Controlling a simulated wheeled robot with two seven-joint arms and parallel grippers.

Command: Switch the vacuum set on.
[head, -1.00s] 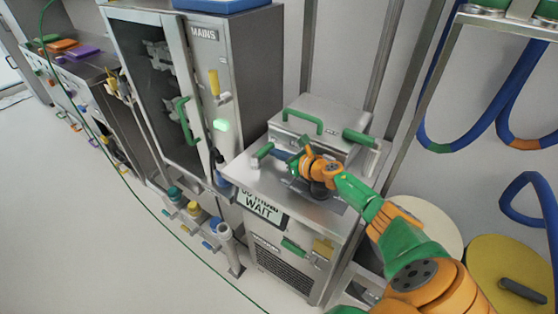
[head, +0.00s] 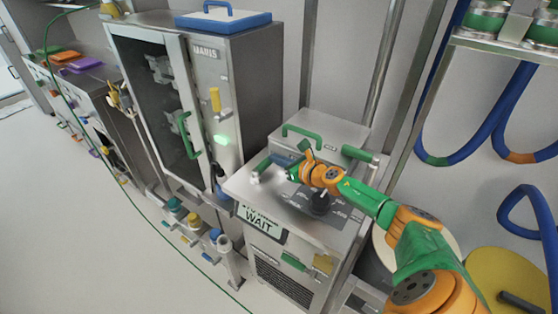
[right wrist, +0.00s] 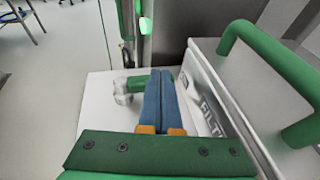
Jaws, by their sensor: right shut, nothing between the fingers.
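The vacuum set (head: 300,222) is a steel cabinet with a sign reading WAIT (head: 260,226) on its front edge. A black knob (head: 320,203) stands on its top. A green-handled fitting with a silver end (right wrist: 124,90) is at the left of the top; it also shows in the head view (head: 263,165). My right gripper (head: 289,174) is low over the top, right of this fitting. Its blue fingers (right wrist: 161,76) are shut and empty, close beside the green handle; I cannot tell whether they touch. My left gripper is out of view.
A steel box with a green handle (head: 312,131) stands behind the top, close to the gripper; its label partly reads FILTER in the right wrist view. A cabinet marked MAINS (head: 232,90) with a lit green lamp (head: 222,139) is left. Blue hoses (head: 480,130) hang at right.

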